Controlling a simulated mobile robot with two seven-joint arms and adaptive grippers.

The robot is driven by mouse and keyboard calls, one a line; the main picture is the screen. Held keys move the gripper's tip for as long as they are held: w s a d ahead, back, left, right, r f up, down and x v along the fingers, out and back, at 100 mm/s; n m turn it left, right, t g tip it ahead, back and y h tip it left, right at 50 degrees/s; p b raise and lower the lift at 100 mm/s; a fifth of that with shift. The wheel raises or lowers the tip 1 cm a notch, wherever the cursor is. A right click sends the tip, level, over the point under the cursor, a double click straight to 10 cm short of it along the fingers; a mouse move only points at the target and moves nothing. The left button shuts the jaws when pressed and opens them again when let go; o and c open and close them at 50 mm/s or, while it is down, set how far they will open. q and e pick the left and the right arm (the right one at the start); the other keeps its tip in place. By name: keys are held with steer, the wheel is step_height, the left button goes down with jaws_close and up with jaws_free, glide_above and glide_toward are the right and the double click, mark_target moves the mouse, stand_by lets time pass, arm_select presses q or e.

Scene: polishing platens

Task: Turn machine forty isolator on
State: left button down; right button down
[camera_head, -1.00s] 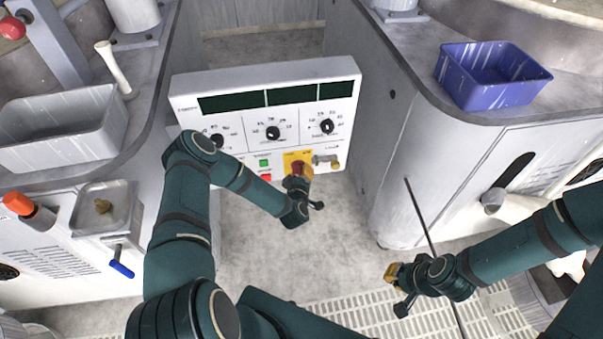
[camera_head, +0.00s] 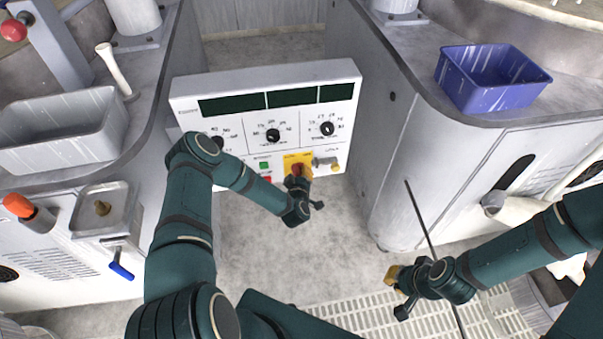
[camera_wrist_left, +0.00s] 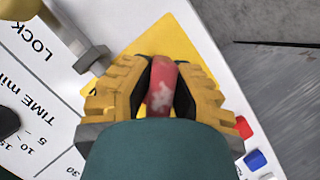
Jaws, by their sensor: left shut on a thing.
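A white control panel (camera_head: 262,98) stands between the two machines, with dark displays, several black knobs and coloured buttons. At its lower right is a yellow plate (camera_head: 292,158) bearing a red isolator handle; the plate also shows in the left wrist view (camera_wrist_left: 178,38). My left gripper (camera_head: 298,172) is at this plate. In the left wrist view its fingers (camera_wrist_left: 162,88) are shut on the red handle (camera_wrist_left: 163,80), one on each side. The handle's lower end is hidden by my gripper. My right gripper (camera_head: 398,283) is away from the panel, over the floor grating; its jaws are unclear.
A metal lock part (camera_head: 326,162) sits just right of the yellow plate, close to my left gripper. A green button (camera_head: 264,164) and a red button (camera_head: 266,179) are to its left. A blue bin (camera_head: 490,75) and a grey tray (camera_head: 60,130) rest on the machines.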

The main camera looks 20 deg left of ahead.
arm_select(q)
steer(key=m+g+p, duration=0.1)
steer(key=m+p, duration=0.1)
steer(key=shift+r+m+y, duration=0.15)
steer(key=shift+m+y, duration=0.15)
steer(key=shift+y, duration=0.1)
steer(key=shift+a+m+g+y+p, duration=0.1)
steer(key=shift+m+g+y+p, duration=0.25)
steer(key=shift+m, duration=0.25)
steer(key=shift+a+m+g+y, duration=0.1)
steer(key=shift+m+g+y, duration=0.35)
steer(key=shift+m, duration=0.45)
steer(key=shift+s+a+f+m+g+y, duration=0.1)
steer(key=shift+f+m+g+y, duration=0.1)
steer(key=shift+m+y, duration=0.35)
steer(key=shift+s+f+m+g+y, duration=0.1)
steer(key=shift+m+g+y, duration=0.2)
steer(key=shift+m, duration=0.35)
steer(key=m+y+b, duration=0.2)
steer(key=shift+a+r+m+g, duration=0.1)
steer(key=shift+a+m+g, duration=0.1)
steer(key=shift+m+g, duration=0.15)
steer(key=shift+s+a+m+y+b, duration=0.15)
steer(key=shift+m+y+b, duration=0.2)
steer(key=shift+m+b, duration=0.25)
steer(key=shift+r+m, duration=0.1)
steer(key=shift+m, duration=0.15)
